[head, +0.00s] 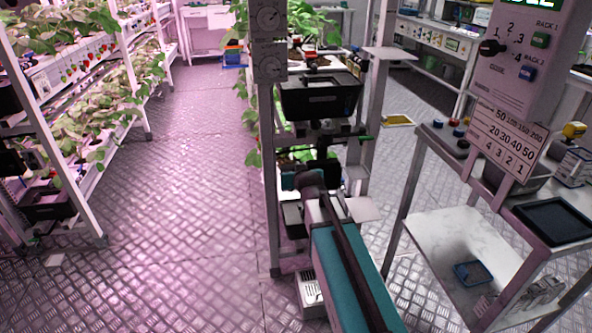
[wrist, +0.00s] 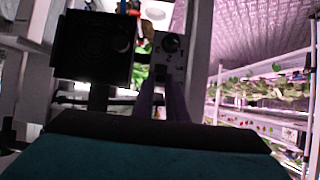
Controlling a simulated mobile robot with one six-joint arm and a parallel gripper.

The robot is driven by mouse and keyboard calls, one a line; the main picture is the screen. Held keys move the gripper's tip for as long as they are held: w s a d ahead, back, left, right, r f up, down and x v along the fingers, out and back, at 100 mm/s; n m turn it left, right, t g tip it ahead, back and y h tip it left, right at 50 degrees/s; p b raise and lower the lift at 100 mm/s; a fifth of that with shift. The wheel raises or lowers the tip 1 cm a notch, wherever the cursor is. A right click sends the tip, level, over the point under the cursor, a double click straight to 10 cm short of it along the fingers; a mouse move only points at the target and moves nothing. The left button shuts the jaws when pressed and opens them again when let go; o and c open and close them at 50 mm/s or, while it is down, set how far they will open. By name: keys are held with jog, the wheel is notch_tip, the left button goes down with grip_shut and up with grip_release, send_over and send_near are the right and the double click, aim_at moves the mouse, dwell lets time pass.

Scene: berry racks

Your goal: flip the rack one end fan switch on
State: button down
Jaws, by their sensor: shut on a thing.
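The rack end stands at the centre of the head view, with its white post (head: 267,185). My gripper (head: 313,172) is at this rack end, below a black bin. In the wrist view my gripper (wrist: 161,84) has its fingers close together at the lower part of a small grey switch panel (wrist: 175,62). They are shut on a small dark piece there, which looks like the fan switch (wrist: 160,73). The fingers hide part of it, so its on or off position cannot be told.
A control panel (head: 520,60) and a cart (head: 455,240) stand at the right. A planted rack (head: 95,165) is at the left. The aisle floor (head: 190,190) is clear.

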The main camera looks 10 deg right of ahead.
jog(key=shift+w+r+g+p, duration=0.1)
jog(key=shift+g+p, duration=0.4)
jog(key=shift+p, duration=0.3)
jog(key=c, duration=1.8)
grip_release()
jog(key=shift+o, duration=0.2)
jog(key=shift+r, duration=0.15)
jog(key=b+v, duration=0.1)
jog(key=v, duration=0.7)
jog(key=shift+b, duration=0.4)
jog(key=shift+s+b, duration=0.25)
jog(key=shift+b, duration=0.95)
